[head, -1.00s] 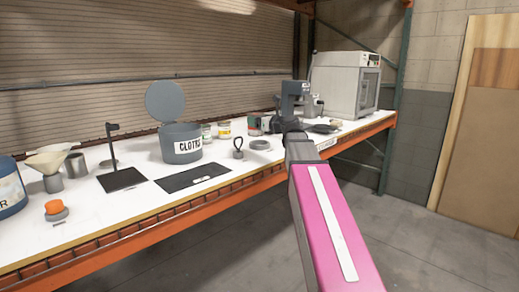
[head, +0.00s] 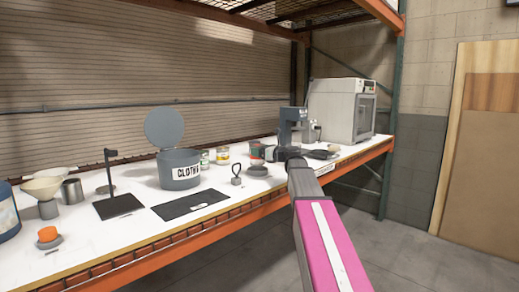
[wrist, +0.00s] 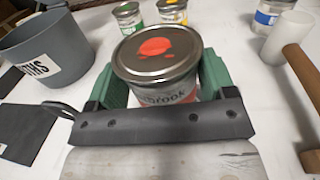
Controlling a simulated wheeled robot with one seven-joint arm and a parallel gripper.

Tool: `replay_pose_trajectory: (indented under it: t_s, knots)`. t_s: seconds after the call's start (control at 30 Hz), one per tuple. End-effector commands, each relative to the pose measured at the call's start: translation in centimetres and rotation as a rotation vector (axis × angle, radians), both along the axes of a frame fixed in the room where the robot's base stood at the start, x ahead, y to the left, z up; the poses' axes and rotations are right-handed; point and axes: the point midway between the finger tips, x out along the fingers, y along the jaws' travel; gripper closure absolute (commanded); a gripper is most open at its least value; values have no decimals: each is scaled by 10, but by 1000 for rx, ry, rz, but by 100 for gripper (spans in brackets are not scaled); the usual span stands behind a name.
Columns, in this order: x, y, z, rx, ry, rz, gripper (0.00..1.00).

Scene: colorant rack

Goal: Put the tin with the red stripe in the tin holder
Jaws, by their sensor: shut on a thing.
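The tin with the red stripe (wrist: 157,55) is in the wrist view, upright, with a red-orange blot on its lid and part of its label showing. My gripper (wrist: 157,80) is shut on it, one green finger on each side. In the head view my gripper (head: 262,153) is above the worktop, and the tin is small and mostly hidden there. A low round grey holder (head: 257,172), seemingly the tin holder, stands just below and in front of it. I cannot see the holder in the wrist view, or the tin's underside.
The grey cloths bin (head: 180,172) with raised lid stands left, behind a black mat (head: 190,204). A black loop-handled object (head: 237,174) is left of the holder. Green-label (wrist: 128,17) and yellow-label (wrist: 172,12) tins stand behind. A mallet (wrist: 288,38) lies right.

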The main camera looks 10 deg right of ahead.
Motion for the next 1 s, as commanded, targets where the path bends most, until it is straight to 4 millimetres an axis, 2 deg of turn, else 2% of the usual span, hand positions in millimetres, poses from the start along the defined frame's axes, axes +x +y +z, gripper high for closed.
replay_pose_trajectory:
  t_s: [0.03, 0.1, 0.23, 0.43, 0.73, 1.0]
  knots:
    - [9, -2, -3, 2, 1, 0, 70]
    - [15, -4, -7, 1, 0, 0, 70]
    - [20, -5, -12, 1, 0, 0, 70]
    - [20, -5, -19, 1, 1, 0, 70]
    - [20, -5, -50, 1, 0, 0, 70]
    - [20, -5, -52, 1, -1, 0, 70]
